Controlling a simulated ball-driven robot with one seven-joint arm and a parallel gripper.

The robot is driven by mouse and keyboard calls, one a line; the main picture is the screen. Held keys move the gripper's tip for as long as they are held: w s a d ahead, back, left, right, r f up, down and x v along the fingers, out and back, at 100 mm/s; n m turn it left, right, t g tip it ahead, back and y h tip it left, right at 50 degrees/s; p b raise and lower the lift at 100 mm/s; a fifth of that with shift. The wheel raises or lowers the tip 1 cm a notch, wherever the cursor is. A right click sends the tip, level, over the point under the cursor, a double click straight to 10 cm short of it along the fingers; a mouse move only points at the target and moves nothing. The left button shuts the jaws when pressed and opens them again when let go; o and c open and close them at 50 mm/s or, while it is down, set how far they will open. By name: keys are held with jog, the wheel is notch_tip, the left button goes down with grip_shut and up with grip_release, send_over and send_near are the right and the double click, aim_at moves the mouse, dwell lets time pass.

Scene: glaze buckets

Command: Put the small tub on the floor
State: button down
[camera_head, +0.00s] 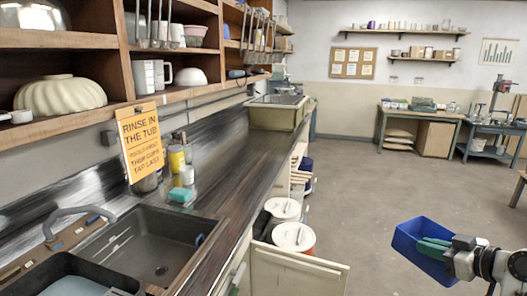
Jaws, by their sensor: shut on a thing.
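A small blue tub (408,236) is at the lower right of the head view, tilted and held in the air above the grey floor (375,190). My gripper (437,245) is shut on the tub near its right side, with green finger pads over its rim. The tub's inside is partly hidden by the gripper, and I cannot make out anything in it.
Two lidded buckets (293,237) stand under the counter (235,165), beside an open cabinet door (300,277). A sink (150,245) is at the lower left. Tables (415,112) stand by the back wall. The middle floor is clear.

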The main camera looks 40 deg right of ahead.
jog(key=w+a+f, duration=1.4)
jog(key=w+f, duration=0.1)
jog(key=f, duration=0.2)
jog(key=w+a+f+n+y, duration=0.1)
jog(key=a+f, duration=0.2)
jog(key=a, duration=0.7)
jog(key=w+a+f+n+y, duration=0.1)
jog(key=a+f, duration=0.3)
jog(key=a, duration=0.6)
jog(key=a+f+n+y, duration=0.1)
jog(key=a+f+y, duration=0.1)
jog(key=a, duration=0.8)
jog(key=shift+w+f+t, duration=0.4)
jog(key=shift+f, duration=0.5)
jog(key=shift+d, duration=0.15)
